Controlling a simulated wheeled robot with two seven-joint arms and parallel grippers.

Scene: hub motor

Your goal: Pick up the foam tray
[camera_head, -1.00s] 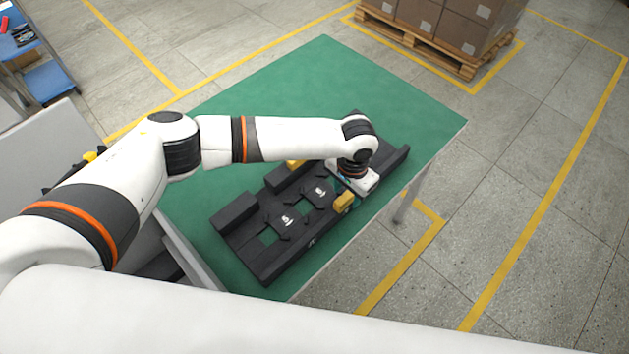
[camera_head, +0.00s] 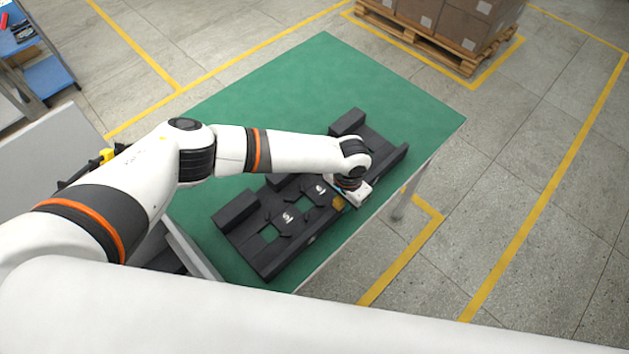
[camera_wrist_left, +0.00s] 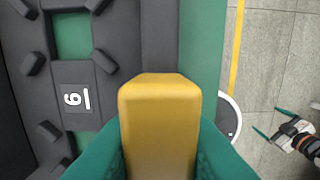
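The foam tray (camera_head: 262,254) is long and black, with raised blocks and cut-outs, and lies flat on the green table. It also shows at the left of the left wrist view (camera_wrist_left: 155,35). A yellow block (camera_head: 338,203) is at its near long side. My left gripper (camera_head: 347,200) is down at that side, its fingertips hidden in the head view. In the left wrist view its teal fingers flank the yellow block (camera_wrist_left: 160,125), with no clear gap; whether they press on it cannot be told. My right gripper (camera_wrist_left: 276,120) is empty, fingers apart, off the table.
The green table (camera_head: 290,85) is clear behind the tray, and its near edge runs close to the tray. A pallet (camera_head: 420,42) with cardboard boxes (camera_head: 455,22) stands on the floor at the back right. A blue shelf (camera_head: 47,78) stands far left.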

